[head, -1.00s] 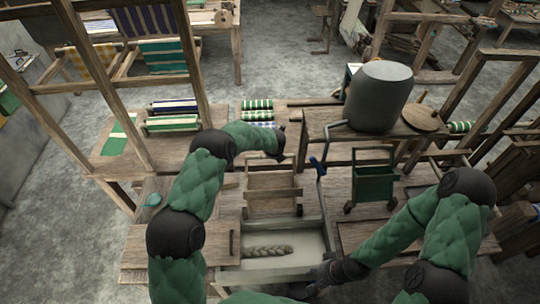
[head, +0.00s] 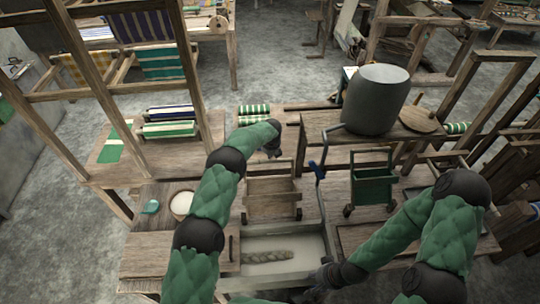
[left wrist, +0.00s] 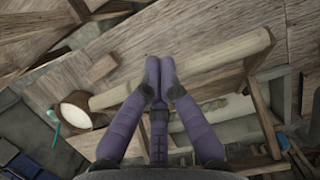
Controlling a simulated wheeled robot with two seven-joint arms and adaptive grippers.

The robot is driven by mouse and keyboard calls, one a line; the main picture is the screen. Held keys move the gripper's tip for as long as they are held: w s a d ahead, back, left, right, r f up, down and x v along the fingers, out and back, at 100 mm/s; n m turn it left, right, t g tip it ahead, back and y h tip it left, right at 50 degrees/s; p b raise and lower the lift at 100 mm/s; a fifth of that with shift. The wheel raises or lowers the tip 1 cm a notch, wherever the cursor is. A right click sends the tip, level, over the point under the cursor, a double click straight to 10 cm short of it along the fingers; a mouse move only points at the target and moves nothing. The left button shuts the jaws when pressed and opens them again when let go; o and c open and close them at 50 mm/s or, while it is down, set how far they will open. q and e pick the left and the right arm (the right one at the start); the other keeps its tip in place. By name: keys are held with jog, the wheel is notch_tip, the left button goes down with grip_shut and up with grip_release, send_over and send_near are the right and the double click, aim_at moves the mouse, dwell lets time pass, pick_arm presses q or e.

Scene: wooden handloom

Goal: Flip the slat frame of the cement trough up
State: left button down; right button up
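The cement trough (head: 313,246) is a pale box in the lower middle of the head view, with a braided grey piece (head: 268,257) inside. A brown wooden frame (head: 272,208), apparently the slat frame, stands at the trough's back edge with its rails across. My left gripper (head: 274,152) is above and behind this frame. In the left wrist view, its purple fingers (left wrist: 159,62) meet or nearly meet at the tips and cross in front of a wooden bar (left wrist: 225,54); I see nothing held. My right gripper (head: 322,277) is dark and small at the trough's right front, its fingers unclear.
A blue-handled crank (head: 317,171) rises right of the frame. A green wheeled cart (head: 372,184) and a grey drum (head: 376,100) on a bench stand further right. A white bowl (head: 182,203) and a teal item (head: 151,206) lie on the left board.

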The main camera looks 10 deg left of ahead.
pick_arm(q)
jog(key=shift+s+f, duration=0.2)
jog(key=shift+f, duration=0.25)
jog(key=shift+r, duration=0.1)
jog(key=a+v, duration=0.1)
jog(key=v, duration=1.1)
jog(key=shift+w+d+r, duration=0.2)
jog(key=shift+d+r, duration=0.05)
jog(key=shift+d, duration=0.3)
